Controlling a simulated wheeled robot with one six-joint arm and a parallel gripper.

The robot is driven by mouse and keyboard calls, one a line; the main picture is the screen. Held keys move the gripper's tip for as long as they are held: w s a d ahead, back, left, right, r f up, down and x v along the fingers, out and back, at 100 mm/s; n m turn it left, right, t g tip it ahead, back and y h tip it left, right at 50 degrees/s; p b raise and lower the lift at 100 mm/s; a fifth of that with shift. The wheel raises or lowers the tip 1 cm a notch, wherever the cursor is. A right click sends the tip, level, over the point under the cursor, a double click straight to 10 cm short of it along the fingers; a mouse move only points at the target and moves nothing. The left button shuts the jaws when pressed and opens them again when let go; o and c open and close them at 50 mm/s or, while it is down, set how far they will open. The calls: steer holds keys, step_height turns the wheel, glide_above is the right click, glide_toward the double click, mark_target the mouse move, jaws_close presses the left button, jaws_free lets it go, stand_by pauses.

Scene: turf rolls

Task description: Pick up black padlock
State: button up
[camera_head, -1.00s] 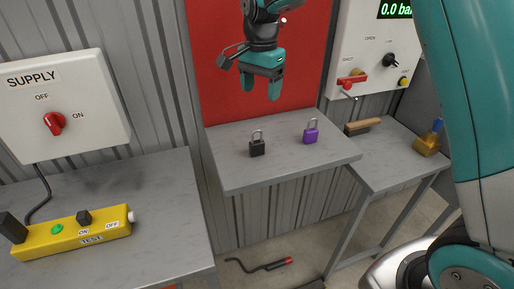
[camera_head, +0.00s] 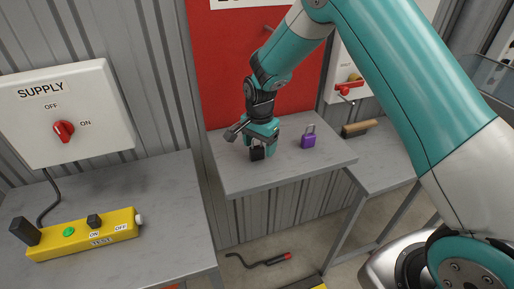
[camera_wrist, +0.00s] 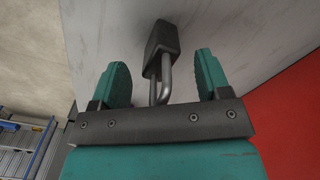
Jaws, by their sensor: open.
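The black padlock (camera_head: 257,153) stands on the small grey shelf (camera_head: 231,180) in front of the red panel. In the wrist view the padlock (camera_wrist: 163,42) shows its dark body and its grey shackle, which points toward my gripper. My gripper (camera_head: 262,150) is pointed down at the padlock. In the wrist view the two teal fingers of my gripper (camera_wrist: 162,78) are apart, one on each side of the shackle, with gaps on both sides. In the head view the gripper partly hides the padlock. A purple padlock (camera_head: 308,141) stands to the right on the same shelf.
A supply switch box (camera_head: 65,113) and a yellow test box (camera_head: 85,235) are at the left. A wooden-handled brush (camera_head: 361,128) lies on the right bench. A black cable with a red end (camera_head: 262,261) lies on the floor. The shelf front is clear.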

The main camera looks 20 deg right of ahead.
mark_target(260, 145)
steer(key=shift+f, duration=0.15)
jaws_close()
stand_by(0.4)
step_height(260, 145, up, 20)
steer(key=b, duration=0.4)
